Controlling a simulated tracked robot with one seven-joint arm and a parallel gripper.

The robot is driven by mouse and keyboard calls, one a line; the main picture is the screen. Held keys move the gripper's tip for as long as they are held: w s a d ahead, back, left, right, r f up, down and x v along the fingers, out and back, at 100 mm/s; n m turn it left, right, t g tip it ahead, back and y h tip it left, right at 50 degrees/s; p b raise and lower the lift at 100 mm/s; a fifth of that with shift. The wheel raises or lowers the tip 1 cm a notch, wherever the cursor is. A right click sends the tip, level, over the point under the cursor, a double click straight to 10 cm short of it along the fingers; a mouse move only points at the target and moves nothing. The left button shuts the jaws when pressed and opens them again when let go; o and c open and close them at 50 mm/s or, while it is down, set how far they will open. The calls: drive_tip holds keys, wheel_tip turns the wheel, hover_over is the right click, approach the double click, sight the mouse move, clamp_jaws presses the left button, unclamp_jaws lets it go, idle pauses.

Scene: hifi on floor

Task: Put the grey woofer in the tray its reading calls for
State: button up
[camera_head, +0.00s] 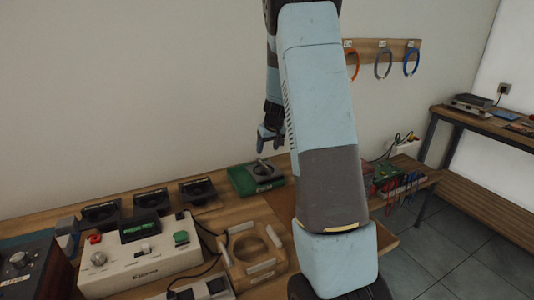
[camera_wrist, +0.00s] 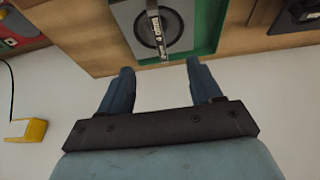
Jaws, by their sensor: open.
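The grey woofer (camera_head: 262,170) sits in the green tray (camera_head: 240,180) at the back of the bench. A narrow metal strip with a label crosses the woofer. My gripper (camera_head: 268,138) is above the tray in the head view. In the wrist view my gripper (camera_wrist: 160,66) is open, its fingers apart and empty, clear of the woofer. The tester (camera_head: 140,250) has a lit green display (camera_head: 140,227); its text is too small to read.
A wooden fixture (camera_head: 252,252) with a round recess is in front of the green tray. Green and red boards with cables (camera_head: 388,180) lie right of my arm. The wall is close behind the bench.

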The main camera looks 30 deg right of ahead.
drive_tip(key=s+a+r+y, duration=0.1)
drive_tip(key=s+a+r, duration=0.5)
drive_tip(key=s+r, duration=0.25)
drive_tip(key=s+a+r, duration=0.7)
drive_tip(key=s+r, duration=0.1)
drive_tip(key=r, duration=0.1)
drive_tip(key=s+a+r, duration=0.2)
drive_tip(key=s, duration=0.9)
drive_tip(key=s+a+r+t+h, duration=0.1)
drive_tip(key=s+a+r, duration=0.1)
drive_tip(key=s, duration=0.9)
drive_tip(key=shift+s+a, duration=0.35)
drive_tip(key=shift+a, duration=0.25)
